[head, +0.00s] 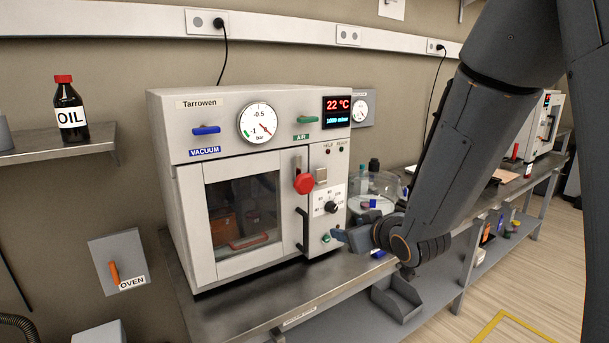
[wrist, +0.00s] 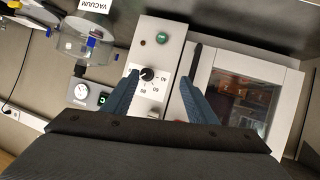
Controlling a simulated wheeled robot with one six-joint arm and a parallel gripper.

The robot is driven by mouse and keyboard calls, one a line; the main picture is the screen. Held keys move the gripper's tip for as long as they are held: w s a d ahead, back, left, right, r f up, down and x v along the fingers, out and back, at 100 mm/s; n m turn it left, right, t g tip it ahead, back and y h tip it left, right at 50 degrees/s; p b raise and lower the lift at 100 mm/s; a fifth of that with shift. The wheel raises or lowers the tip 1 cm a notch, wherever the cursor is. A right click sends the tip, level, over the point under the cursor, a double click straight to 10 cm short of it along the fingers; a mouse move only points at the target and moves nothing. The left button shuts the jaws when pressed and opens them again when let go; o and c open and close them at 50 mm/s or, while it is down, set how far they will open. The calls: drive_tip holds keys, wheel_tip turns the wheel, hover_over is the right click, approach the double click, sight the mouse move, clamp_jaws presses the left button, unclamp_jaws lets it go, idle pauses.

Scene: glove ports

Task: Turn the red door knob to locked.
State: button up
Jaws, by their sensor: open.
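My gripper (head: 342,237) is open and empty, low in front of the oven's right control panel, below and right of the red knob. In the wrist view, my gripper's (wrist: 157,80) two blue fingers stand apart, with the black dial (wrist: 147,75) showing between them.
The black door handle (head: 302,230) is below the red knob, and a green button (head: 326,239) is near my fingertips. A clear glass vessel (head: 375,190) stands right of the oven. An oil bottle (head: 70,110) is on the left shelf.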

sight(307, 184)
drive_tip(key=a+r+n+t+y+p, duration=0.2)
drive_tip(key=a+r+n+y, duration=0.1)
drive_tip(key=a+r+y, duration=0.5)
drive_tip(key=shift+w+a+r+t+h+p, duration=0.1)
drive_tip(key=shift+w+a+r+h+p, duration=0.2)
drive_tip(key=shift+w+a, duration=0.6)
drive_tip(key=shift+w+a+r+t+h+p, duration=0.15)
drive_tip(key=shift+w+a+h+p, duration=0.2)
drive_tip(key=shift+w, duration=1.1)
drive_tip(key=shift+w+a+r+t+h+p, duration=0.1)
drive_tip(key=shift+w+a+r+h+p, duration=0.2)
drive_tip(key=shift+w+a, duration=0.6)
drive_tip(key=shift+w+d, duration=0.25)
drive_tip(key=c, duration=1.2)
drive_tip(key=shift+c, duration=0.2)
